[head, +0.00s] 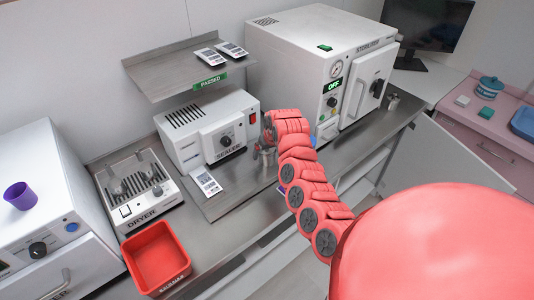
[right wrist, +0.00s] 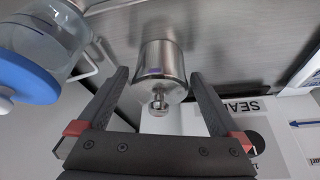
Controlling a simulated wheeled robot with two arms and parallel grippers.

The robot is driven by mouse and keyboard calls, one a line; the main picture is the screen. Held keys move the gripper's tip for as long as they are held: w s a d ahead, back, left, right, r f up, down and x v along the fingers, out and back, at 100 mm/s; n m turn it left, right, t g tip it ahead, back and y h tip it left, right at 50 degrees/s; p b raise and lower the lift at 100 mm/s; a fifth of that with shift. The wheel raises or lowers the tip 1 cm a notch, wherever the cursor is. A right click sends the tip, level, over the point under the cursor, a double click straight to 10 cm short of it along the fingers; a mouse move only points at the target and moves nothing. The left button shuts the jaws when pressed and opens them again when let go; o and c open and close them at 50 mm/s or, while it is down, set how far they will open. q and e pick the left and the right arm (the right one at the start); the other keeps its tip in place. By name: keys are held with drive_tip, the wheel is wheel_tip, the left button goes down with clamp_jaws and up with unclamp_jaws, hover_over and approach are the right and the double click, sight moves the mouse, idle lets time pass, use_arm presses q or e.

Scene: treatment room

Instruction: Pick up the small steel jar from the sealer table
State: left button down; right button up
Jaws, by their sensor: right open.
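The small steel jar (right wrist: 162,62), with a round knob on its lid, shows in the right wrist view between and just beyond the fingertips of my right gripper (right wrist: 160,82). The gripper is open, with a visible gap on each side of the jar. My left gripper is not in view.
A glass jar with a blue lid (right wrist: 25,65) stands close left of the steel jar in the wrist view. The steriliser (head: 318,70), dryer (head: 138,190), red bin (head: 157,258) and a shelf (head: 165,72) surround the bench. Another small metal container (head: 393,102) stands right of the steriliser.

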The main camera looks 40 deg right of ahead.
drive_tip(key=shift+x, duration=1.1)
drive_tip(key=c, duration=1.4)
drive_tip(key=shift+r, duration=0.1)
